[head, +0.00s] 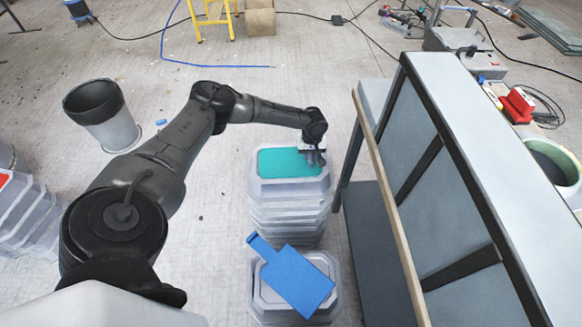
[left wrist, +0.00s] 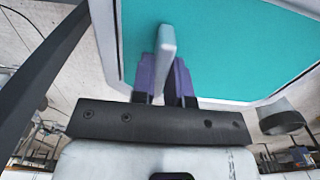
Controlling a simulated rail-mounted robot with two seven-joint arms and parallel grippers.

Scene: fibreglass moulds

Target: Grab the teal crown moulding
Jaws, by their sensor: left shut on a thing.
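The teal crown moulding (head: 284,163) lies on top of a stack of pale grey moulds in the middle of the head view. It has a teal inner face and a pale rim. My left gripper (head: 314,156) is at its upper right edge. In the left wrist view the teal face of the moulding (left wrist: 225,40) fills the upper part. The purple fingers of my left gripper (left wrist: 164,75) are shut on a narrow pale part that stands out over the teal face. My right gripper is not in view.
The grey mould stack (head: 288,212) stands left of a large grey bench-like frame (head: 425,150). Nearer stands another grey mould stack (head: 265,303) with a blue flat piece (head: 296,280) on it. A grey bin (head: 105,118) stands at the left. Open floor lies between.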

